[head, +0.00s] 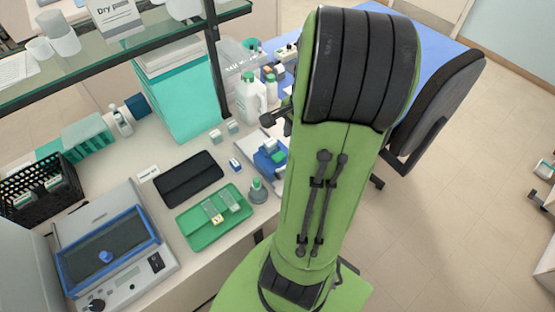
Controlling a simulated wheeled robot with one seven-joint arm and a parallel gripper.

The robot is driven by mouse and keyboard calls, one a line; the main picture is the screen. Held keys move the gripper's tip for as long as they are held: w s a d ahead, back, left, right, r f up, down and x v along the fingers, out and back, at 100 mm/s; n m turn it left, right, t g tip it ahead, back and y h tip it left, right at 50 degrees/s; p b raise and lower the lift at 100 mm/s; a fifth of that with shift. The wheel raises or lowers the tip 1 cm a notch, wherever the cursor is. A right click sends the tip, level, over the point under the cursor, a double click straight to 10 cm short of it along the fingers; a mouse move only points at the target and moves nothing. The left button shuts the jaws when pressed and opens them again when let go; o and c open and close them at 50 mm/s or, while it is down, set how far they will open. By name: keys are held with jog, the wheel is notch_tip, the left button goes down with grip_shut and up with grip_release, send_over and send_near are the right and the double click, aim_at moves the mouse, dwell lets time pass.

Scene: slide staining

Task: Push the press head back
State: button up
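A small bench device with a white base and blue and green parts (268,160) stands at the right part of the bench. My green arm covers its right side. It may carry the press head, but I cannot make out a separate head or its position. A dark piece at the left edge of my arm, just above this device, looks like part of my gripper (274,119). The fingers are mostly hidden behind the arm, so I cannot see their opening or any contact.
A white bottle (250,98) stands behind the device. A green-capped flask (258,191), a green tray with slides (214,218) and a black case (188,179) lie nearer. A blue-framed instrument (110,250) is at left.

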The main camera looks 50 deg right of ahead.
jog(key=b, duration=0.2)
send_near(277, 160)
jog(key=f, duration=0.2)
jog(key=s+f, duration=0.1)
jog(key=f, duration=0.1)
jog(key=s+f, duration=0.1)
jog(key=f, duration=0.1)
jog(key=shift+s+a+f, duration=0.15)
jog(key=shift+s+f, duration=0.1)
jog(key=shift+f, duration=0.15)
grip_shut()
dwell(0.6)
